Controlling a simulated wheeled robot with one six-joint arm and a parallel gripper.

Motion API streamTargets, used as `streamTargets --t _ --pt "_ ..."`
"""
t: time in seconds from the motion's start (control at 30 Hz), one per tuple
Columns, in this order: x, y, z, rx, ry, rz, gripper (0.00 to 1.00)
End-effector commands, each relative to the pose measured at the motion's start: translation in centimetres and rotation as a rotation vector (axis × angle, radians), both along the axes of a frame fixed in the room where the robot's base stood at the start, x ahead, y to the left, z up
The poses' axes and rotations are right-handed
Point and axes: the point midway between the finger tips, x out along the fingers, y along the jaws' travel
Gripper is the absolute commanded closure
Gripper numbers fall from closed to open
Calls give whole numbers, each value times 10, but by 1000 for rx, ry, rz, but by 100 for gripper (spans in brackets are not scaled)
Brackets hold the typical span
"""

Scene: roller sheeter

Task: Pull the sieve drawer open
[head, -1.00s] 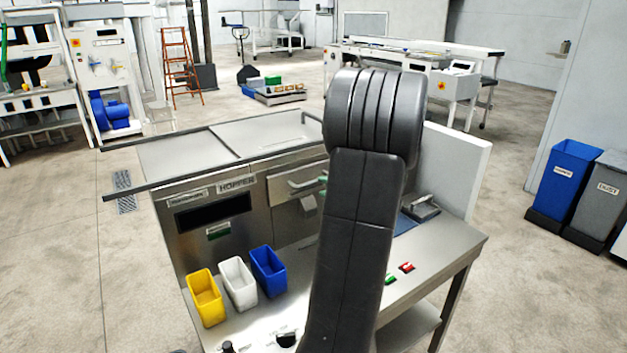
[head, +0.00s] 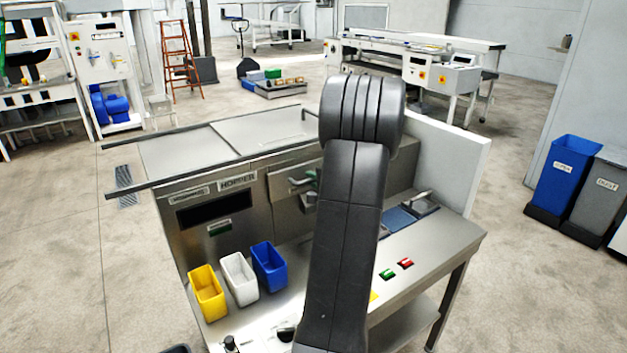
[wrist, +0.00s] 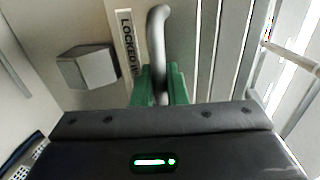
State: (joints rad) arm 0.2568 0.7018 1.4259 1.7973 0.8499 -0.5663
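The steel cabinet (head: 222,200) has a front panel on its right that carries a grey bar handle (head: 291,183). I take this panel (head: 284,210) to be the sieve drawer; my arm hides its right side. In the wrist view the curved grey handle (wrist: 160,45) runs down between the green fingers of my gripper (wrist: 160,88). The fingers sit close on both sides of the bar and look shut on it. I see no clear gap at the panel's edge.
Yellow (head: 207,294), white (head: 239,279) and blue (head: 269,267) bins stand on the steel bench in front of the cabinet. Green (head: 387,274) and red (head: 405,263) buttons are on its right part. A grey block (wrist: 88,68) juts out left of the handle.

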Motion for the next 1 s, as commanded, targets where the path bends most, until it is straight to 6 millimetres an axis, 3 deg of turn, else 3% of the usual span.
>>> streamTargets --t 0.37,1.0 --pt "-13 -9 -4 0 -1 -1 100" --pt "-120 -80 -5 -1 0 -3 100"
